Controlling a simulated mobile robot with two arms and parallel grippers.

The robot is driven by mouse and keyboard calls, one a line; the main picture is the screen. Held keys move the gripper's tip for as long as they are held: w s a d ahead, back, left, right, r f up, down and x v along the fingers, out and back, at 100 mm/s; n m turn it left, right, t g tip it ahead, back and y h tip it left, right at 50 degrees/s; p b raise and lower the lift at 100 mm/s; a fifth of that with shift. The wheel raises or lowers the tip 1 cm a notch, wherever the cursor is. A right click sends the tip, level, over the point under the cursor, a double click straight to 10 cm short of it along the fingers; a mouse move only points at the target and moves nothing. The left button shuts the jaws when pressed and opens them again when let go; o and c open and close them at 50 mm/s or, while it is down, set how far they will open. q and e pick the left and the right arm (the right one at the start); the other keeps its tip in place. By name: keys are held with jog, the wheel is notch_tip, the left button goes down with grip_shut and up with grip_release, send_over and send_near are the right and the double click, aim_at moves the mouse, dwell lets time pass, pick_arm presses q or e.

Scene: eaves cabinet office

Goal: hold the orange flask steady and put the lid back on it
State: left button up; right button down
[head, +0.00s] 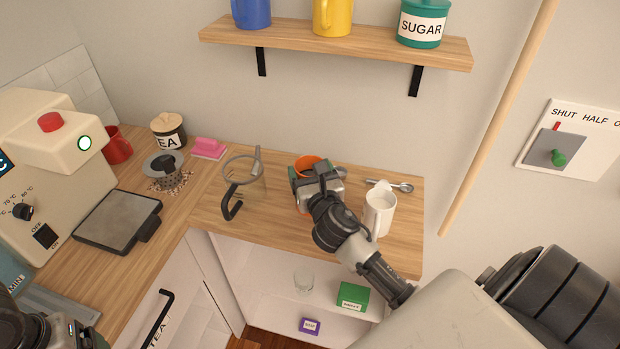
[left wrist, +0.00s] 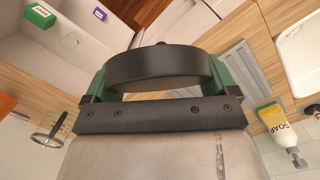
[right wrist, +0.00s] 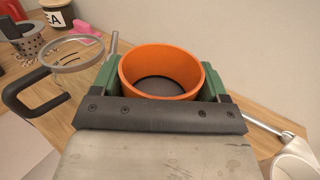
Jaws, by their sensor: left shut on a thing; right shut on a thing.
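The orange flask (head: 307,163) stands on the wooden counter, mostly hidden behind my right gripper (head: 316,178). In the right wrist view the flask (right wrist: 182,62) sits between the green fingers, its round mouth open and its inside dark at the bottom. My right gripper is shut on it. In the left wrist view my left gripper (left wrist: 158,80) is shut on a round black lid (left wrist: 160,66) with a small knob at its far edge. The lid is held in the air, away from the flask. In the head view my left arm shows only at the bottom left corner.
A glass carafe (head: 245,185) stands left of the flask, and a white jug (head: 379,212) and metal spoon (head: 400,186) stand to its right. A shelf (head: 340,43) hangs above. Below, an open cabinet holds a green box (head: 353,296) and a purple box (head: 310,326).

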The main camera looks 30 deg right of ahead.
pick_arm(q)
jog(key=shift+f, duration=0.25)
pick_arm(e)
jog(key=shift+f, duration=0.85)
jog(key=shift+f, duration=0.1)
grip_release()
pick_arm(q)
jog(key=shift+r, duration=0.1)
notch_tip(320, 180, down, 2)
jog(key=shift+f+b, duration=0.15)
jog(key=shift+b, duration=1)
pick_arm(e)
jog(key=v, duration=1.2)
